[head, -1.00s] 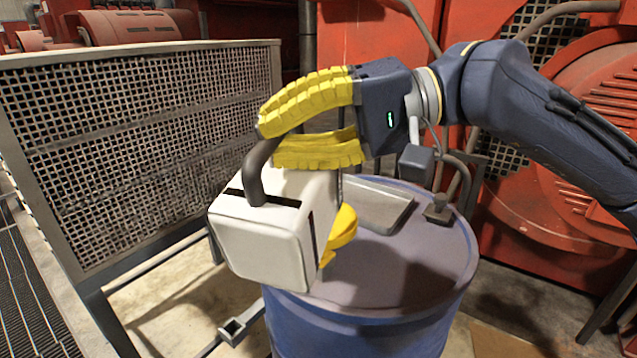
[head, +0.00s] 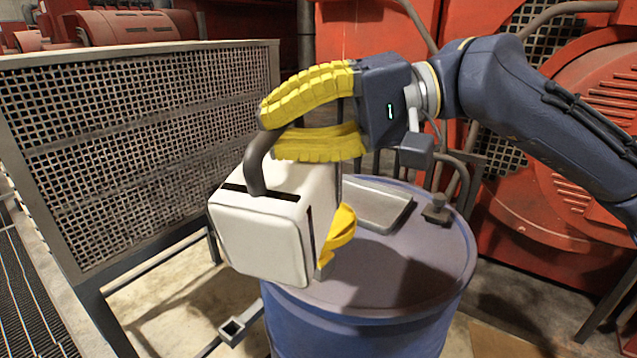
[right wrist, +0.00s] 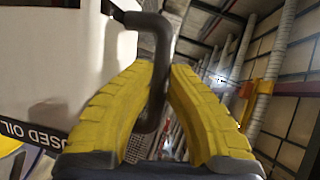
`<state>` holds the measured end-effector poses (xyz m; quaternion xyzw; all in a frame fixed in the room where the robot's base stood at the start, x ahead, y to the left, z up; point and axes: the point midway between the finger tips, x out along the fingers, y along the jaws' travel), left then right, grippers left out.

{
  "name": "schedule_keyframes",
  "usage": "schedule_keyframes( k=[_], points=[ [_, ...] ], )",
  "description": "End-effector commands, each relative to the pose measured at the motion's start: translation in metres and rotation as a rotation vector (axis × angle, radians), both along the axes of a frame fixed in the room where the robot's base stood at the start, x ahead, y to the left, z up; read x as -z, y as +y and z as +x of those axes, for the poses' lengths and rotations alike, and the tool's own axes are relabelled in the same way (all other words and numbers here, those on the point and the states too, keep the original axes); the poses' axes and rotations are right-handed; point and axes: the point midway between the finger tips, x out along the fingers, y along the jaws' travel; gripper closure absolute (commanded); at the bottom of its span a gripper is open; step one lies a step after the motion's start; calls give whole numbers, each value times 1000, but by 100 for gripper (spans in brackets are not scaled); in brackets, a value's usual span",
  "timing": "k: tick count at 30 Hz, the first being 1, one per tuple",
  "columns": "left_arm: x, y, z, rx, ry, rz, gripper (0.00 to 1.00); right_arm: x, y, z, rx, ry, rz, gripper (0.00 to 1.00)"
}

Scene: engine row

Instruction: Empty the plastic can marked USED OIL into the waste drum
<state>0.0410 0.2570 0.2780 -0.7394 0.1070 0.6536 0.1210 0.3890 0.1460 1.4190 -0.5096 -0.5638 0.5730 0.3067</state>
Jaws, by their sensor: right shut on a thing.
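The white plastic can (head: 262,240) hangs over the near left part of the blue waste drum (head: 370,335). It looks tipped, with its dark handle (head: 256,172) at the upper left. My right gripper (head: 268,132) has yellow ribbed fingers and is shut on that handle. In the right wrist view the handle (right wrist: 160,40) passes between the fingers, and the USED OIL label (right wrist: 35,132) shows on the can's side. A yellow part (head: 341,235), perhaps a funnel, shows behind the can at the drum top. The can's mouth and any flow are hidden. My left gripper is not in view.
A grey tray-like piece (head: 375,203) and a small dark fitting (head: 437,210) are on the drum top. A mesh guard panel (head: 140,150) stands left. Red machinery (head: 590,190) stands behind and right. The drum top's front right is clear.

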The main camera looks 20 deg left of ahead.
Motion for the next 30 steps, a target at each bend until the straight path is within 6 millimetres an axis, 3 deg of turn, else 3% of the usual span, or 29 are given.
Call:
schedule_keyframes(
  k=[30],
  points=[
    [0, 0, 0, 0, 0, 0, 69, -7, -4, 10, 7, 49, 3, 100]
  ],
)
